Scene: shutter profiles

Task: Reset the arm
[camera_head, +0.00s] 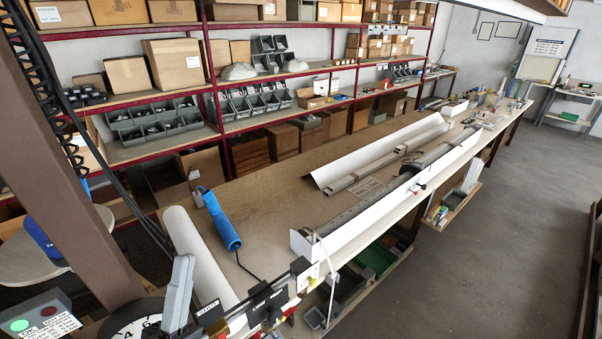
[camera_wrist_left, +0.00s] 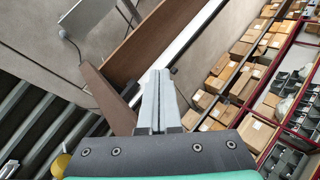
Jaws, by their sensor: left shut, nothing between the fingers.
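My left gripper (camera_wrist_left: 159,78) shows in the left wrist view, with its two grey fingers side by side and closed against each other. Nothing is held between them. A dark plate with several bolts and a green edge lies at the base of the fingers. The fingertips point toward a brown beam (camera_wrist_left: 150,45) and a white strip, with no clear contact. In the head view, a light grey upright piece (camera_head: 179,292) stands at the lower left; I cannot tell whether it is part of my gripper. My right gripper is in neither view.
A long workbench (camera_head: 270,190) carries white profiles (camera_head: 385,150) and a blue coiled hose (camera_head: 222,220). Red-framed shelves (camera_head: 215,100) with cartons and grey bins line the back. A control box (camera_head: 38,318) with a green button is at the lower left. The floor (camera_head: 500,220) at right is clear.

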